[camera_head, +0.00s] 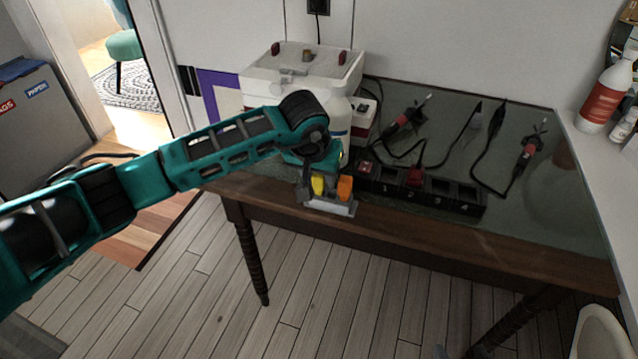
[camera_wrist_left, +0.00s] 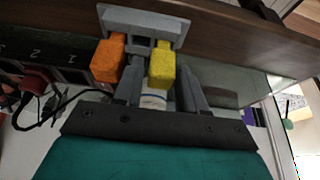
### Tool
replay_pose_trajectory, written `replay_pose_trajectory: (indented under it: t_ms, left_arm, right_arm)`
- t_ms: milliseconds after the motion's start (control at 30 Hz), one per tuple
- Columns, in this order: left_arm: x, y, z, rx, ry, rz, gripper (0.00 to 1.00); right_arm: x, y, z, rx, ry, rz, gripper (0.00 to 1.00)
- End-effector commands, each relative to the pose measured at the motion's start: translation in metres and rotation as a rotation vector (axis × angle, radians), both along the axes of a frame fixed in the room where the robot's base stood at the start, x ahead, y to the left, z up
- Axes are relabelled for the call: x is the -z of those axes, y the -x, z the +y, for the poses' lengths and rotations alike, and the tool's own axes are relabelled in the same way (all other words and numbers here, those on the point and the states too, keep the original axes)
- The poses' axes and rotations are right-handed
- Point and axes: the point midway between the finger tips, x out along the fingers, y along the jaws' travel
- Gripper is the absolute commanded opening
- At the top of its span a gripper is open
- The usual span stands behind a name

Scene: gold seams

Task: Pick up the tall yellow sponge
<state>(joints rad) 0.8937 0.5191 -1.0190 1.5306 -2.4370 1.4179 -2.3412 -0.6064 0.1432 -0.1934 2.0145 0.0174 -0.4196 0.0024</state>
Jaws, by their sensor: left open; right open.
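The yellow sponge (camera_head: 318,185) stands upright in a grey holder (camera_head: 332,207) at the table's front edge. An orange sponge (camera_head: 345,187) stands beside it. My left gripper (camera_head: 316,168) is above and behind the yellow sponge, partly hiding it. In the left wrist view the yellow sponge (camera_wrist_left: 162,62) lies between the two open fingers of the gripper (camera_wrist_left: 160,72), and the orange sponge (camera_wrist_left: 108,60) is outside the left finger. I cannot tell whether a finger touches the yellow sponge. My right gripper is not in view.
A black power strip (camera_head: 425,193) with numbered sockets and a red plug lies right of the holder. A white machine (camera_head: 300,75) stands behind. Soldering tools with cables (camera_head: 405,120) lie on the dark table (camera_head: 560,220). The floor in front is clear.

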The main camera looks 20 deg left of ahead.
Motion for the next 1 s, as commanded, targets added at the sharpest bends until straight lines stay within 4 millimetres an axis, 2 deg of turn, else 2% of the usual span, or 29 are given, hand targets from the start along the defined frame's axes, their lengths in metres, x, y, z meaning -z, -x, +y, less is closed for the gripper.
replay_pose_trajectory:
  t_ms: [233,633,1000]
  left_arm:
    - [0.0013,-0.0012,0.0002,-0.001,0.0,-0.002,0.4]
    - [0.0011,-0.001,0.0003,-0.001,0.0,-0.001,0.03]
    - [-0.0058,-0.0013,0.0003,0.0,0.0,-0.002,0.03]
  right_arm:
    - [-0.0019,-0.001,0.0007,-0.002,-0.002,-0.004,0.65]
    - [-0.0016,-0.0008,-0.0005,-0.006,0.004,-0.004,0.65]
    - [-0.0021,-0.0007,-0.0013,-0.008,0.007,-0.004,0.65]
